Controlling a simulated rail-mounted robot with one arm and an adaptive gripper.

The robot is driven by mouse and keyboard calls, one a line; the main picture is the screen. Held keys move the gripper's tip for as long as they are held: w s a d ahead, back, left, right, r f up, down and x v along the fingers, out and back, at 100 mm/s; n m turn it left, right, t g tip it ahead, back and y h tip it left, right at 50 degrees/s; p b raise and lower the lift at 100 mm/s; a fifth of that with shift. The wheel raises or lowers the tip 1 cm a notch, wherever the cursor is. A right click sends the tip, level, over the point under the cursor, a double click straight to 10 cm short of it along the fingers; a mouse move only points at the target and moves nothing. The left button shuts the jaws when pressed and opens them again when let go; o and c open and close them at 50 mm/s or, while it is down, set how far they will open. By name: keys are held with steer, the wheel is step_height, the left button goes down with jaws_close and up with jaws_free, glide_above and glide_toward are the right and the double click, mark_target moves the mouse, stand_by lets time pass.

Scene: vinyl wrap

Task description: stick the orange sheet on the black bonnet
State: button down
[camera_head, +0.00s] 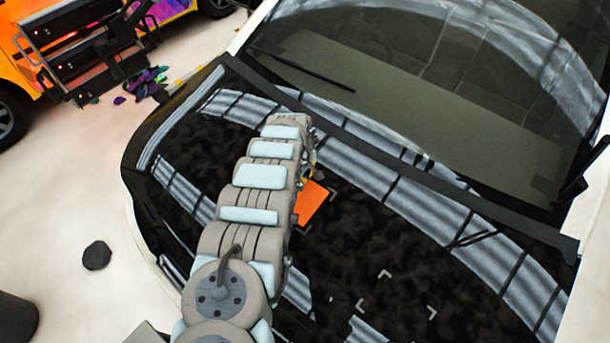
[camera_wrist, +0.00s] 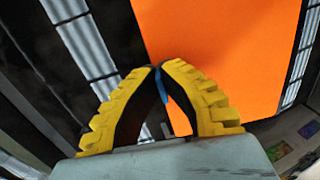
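The orange sheet (camera_head: 313,203) shows in the head view just right of my arm's far end, over the black bonnet (camera_head: 350,240). In the wrist view the orange sheet (camera_wrist: 225,50) fills the upper middle, flat and unwrinkled. My gripper (camera_wrist: 160,67) has its yellow fingers drawn together at the tips, at the sheet's left edge. A thin blue strip shows between the fingers. The fingers look closed on this edge. My arm hides part of the sheet in the head view. I cannot tell whether the sheet touches the bonnet.
Pale corner marks (camera_head: 432,312) lie on the bonnet at lower right, and others sit close to the sheet. The windscreen (camera_head: 400,90) and wiper are behind the bonnet. A rack (camera_head: 85,45) and an orange car stand at upper left. A dark lump (camera_head: 97,255) lies on the floor.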

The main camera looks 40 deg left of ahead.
steer(key=shift+w+f+b, duration=0.1)
steer(key=shift+f+b, duration=0.3)
steer(key=shift+f, duration=0.15)
stand_by(1.0)
steer(key=c, duration=1.2)
jaws_free()
steer(key=shift+o, duration=0.2)
steer(key=shift+r, duration=0.1)
steer(key=shift+r, duration=0.7)
steer(key=shift+s+r, duration=0.2)
steer(key=shift+r, duration=0.6)
steer(key=shift+s+r, duration=0.15)
steer(key=shift+r, duration=0.65)
steer(key=shift+s+r, duration=0.2)
steer(key=shift+r, duration=0.6)
steer(key=shift+s+r, duration=0.2)
steer(key=shift+r, duration=1.2)
steer(key=shift+s+r, duration=0.2)
steer(key=shift+r, duration=1.15)
